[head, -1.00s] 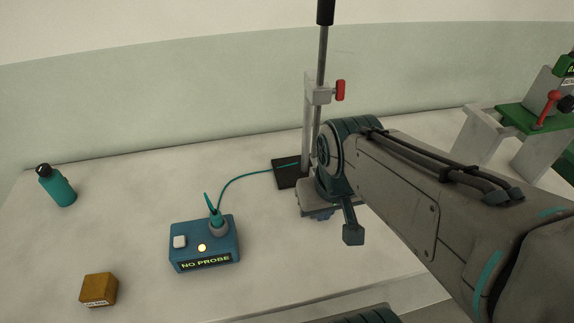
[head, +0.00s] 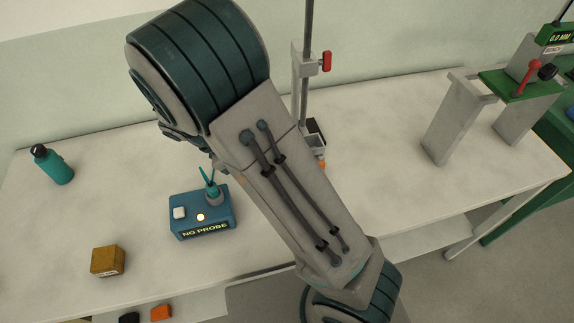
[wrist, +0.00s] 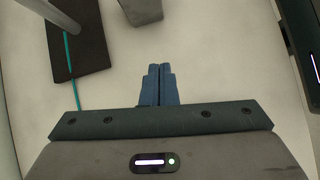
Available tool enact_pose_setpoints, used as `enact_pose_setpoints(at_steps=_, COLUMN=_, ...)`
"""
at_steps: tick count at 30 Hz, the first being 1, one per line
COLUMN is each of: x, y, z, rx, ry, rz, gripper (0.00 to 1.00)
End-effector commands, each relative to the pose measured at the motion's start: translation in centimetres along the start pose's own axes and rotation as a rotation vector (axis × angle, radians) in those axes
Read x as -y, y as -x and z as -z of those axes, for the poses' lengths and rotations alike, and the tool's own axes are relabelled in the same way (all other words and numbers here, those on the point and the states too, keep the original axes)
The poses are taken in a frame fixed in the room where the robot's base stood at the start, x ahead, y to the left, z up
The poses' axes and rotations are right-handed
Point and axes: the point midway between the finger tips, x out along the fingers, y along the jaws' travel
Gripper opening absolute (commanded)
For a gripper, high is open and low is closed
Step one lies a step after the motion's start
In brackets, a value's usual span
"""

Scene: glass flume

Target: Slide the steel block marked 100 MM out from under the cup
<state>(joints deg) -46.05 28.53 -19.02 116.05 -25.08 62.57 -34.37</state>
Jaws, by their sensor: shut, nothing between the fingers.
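My gripper (wrist: 157,78) is shut and empty above the pale bench top in the wrist view. A grey block-like thing (wrist: 140,10) stands ahead of the fingers, cut off by the top edge, apart from them. No 100 MM marking is legible on it, so I cannot tell whether it is the steel block. In the head view a small grey piece (head: 315,144) shows beside the stand, partly behind my arm. I cannot make out the cup resting on a block in either view. My gripper is hidden behind my arm in the head view.
A stand (head: 304,80) with a red knob has a black base (wrist: 82,50), with a teal cable running across it. A blue NO PROBE box (head: 203,222), a brown labelled block (head: 107,261) and a teal bottle (head: 54,165) sit left. A green-topped bench device (head: 510,85) stands right.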

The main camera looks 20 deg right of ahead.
Motion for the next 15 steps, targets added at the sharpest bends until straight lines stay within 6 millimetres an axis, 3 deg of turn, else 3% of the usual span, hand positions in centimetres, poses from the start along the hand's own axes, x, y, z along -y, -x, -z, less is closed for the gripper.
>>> enact_pose_setpoints(at_steps=3, x=-0.4, y=0.1, z=1.4, rx=0.071, ry=0.091, rz=-0.038, gripper=0.0)
enact_pose_setpoints(at_steps=8, x=-0.6, y=-0.1, z=2.1, rx=0.109, ry=0.138, rz=-0.058, gripper=0.0)
enact_pose_setpoints(at_steps=15, x=-0.8, y=-3.2, z=1.7, rx=0.116, ry=0.141, rz=-0.056, gripper=0.0)
